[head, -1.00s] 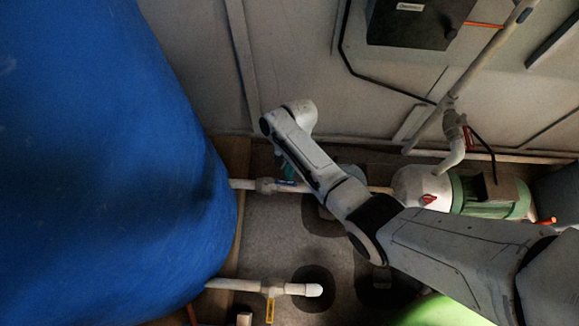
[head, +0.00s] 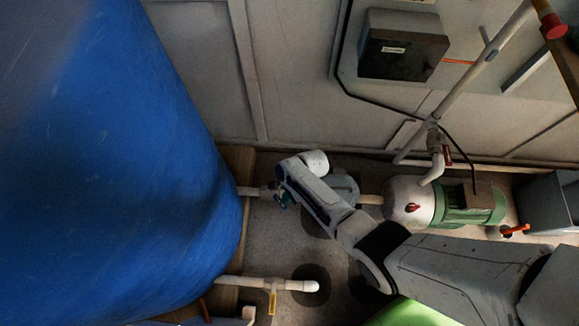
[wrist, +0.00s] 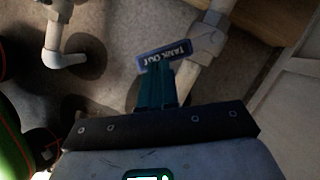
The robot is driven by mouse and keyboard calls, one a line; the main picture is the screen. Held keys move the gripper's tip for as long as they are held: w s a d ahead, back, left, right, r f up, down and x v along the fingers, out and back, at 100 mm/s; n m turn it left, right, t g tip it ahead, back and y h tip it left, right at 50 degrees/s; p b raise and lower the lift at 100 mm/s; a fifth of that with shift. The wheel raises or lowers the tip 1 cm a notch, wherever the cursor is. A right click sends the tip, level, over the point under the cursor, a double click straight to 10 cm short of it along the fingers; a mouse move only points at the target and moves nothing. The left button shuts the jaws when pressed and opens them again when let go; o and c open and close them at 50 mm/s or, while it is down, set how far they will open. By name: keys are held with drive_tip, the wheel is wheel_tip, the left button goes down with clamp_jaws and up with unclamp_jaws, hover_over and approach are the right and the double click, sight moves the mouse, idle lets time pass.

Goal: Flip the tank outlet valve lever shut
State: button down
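The tank outlet valve lever (wrist: 164,57) is blue, labelled "TANK OUT", and lies crosswise to its white pipe in the wrist view. Its valve body (wrist: 207,40) sits on the pipe beside it. In the head view the valve (head: 270,190) is on the upper pipe from the blue tank (head: 110,160), with its lever mostly hidden by my arm. My gripper (wrist: 157,72) has its teal fingers close together, with their tips right at the lever. I cannot tell whether they touch it. The gripper also shows in the head view (head: 282,200).
A lower pipe carries a valve with a yellow lever (head: 271,302). A white and green pump (head: 440,203) with a red knob stands right of my arm. A grey box (head: 403,48) and a riser pipe with a red-handled valve (head: 447,156) are along the wall.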

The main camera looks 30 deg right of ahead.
drive_tip(key=a+m+p, duration=0.1)
drive_tip(key=m, duration=0.1)
drive_tip(key=s+a+m+t+p, duration=0.1)
drive_tip(key=m, duration=0.1)
drive_tip(key=shift+a, duration=0.3)
drive_tip(key=shift+w+a+t+p, duration=0.1)
drive_tip(key=shift+a+t+p, duration=0.2)
drive_tip(key=shift+a+p, duration=0.45)
drive_tip(key=shift+a, duration=0.3)
drive_tip(key=shift+d, duration=0.1)
drive_tip(key=d, duration=0.1)
drive_tip(key=s+d+r+p, duration=0.1)
drive_tip(key=s+d+p, duration=0.1)
drive_tip(key=shift+d+r, duration=0.15)
drive_tip(key=shift+d, duration=0.2)
drive_tip(key=p, duration=0.5)
approach(285, 209)
drive_tip(key=v, duration=0.3)
drive_tip(key=shift+a, duration=0.25)
drive_tip(key=shift+r, duration=0.15)
